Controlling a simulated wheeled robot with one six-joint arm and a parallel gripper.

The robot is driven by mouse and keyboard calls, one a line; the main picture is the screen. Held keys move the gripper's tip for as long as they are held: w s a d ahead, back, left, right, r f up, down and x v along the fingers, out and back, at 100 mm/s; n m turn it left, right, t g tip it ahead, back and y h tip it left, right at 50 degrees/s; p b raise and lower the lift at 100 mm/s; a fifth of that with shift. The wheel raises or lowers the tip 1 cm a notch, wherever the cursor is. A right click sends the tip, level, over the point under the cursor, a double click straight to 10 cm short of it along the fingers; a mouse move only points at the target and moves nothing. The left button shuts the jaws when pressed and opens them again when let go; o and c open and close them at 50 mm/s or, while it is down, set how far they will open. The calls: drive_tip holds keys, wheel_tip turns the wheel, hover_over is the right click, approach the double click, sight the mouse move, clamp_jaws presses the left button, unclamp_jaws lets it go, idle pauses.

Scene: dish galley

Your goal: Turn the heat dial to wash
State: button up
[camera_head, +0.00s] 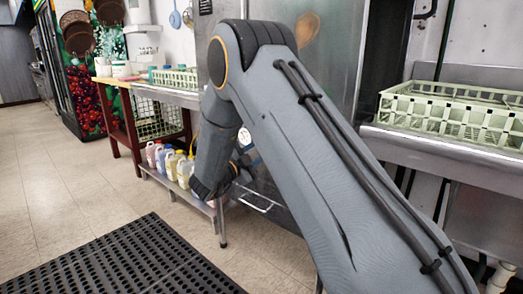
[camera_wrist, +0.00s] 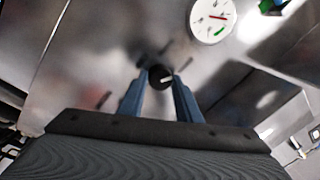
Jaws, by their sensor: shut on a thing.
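The heat dial (camera_wrist: 161,75) is a small round black knob with a white pointer line, on a shiny metal panel in the wrist view. The white line points to the right of the picture. My gripper (camera_wrist: 158,84) has its two blue fingers shut on the dial, one on each side. Blurred dark marks lie on the panel around the dial; I cannot read them. In the head view my arm hides the dial, and the gripper's fingertips cannot be made out.
A white round gauge (camera_wrist: 213,20) with a red needle and a green mark sits above right of the dial. Green dish racks stand on the right counter (camera_head: 455,112) and left shelf (camera_head: 175,79). Several bottles (camera_head: 170,160) stand low at left. A black mat (camera_head: 125,262) covers the floor.

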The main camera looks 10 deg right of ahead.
drive_tip(key=o, duration=1.1)
drive_tip(key=shift+c, duration=0.2)
drive_tip(key=p+v, duration=0.1)
drive_tip(key=v, duration=0.6)
drive_tip(key=shift+s+a, duration=0.3)
drive_tip(key=shift+a, duration=0.05)
drive_tip(key=shift+w, duration=0.1)
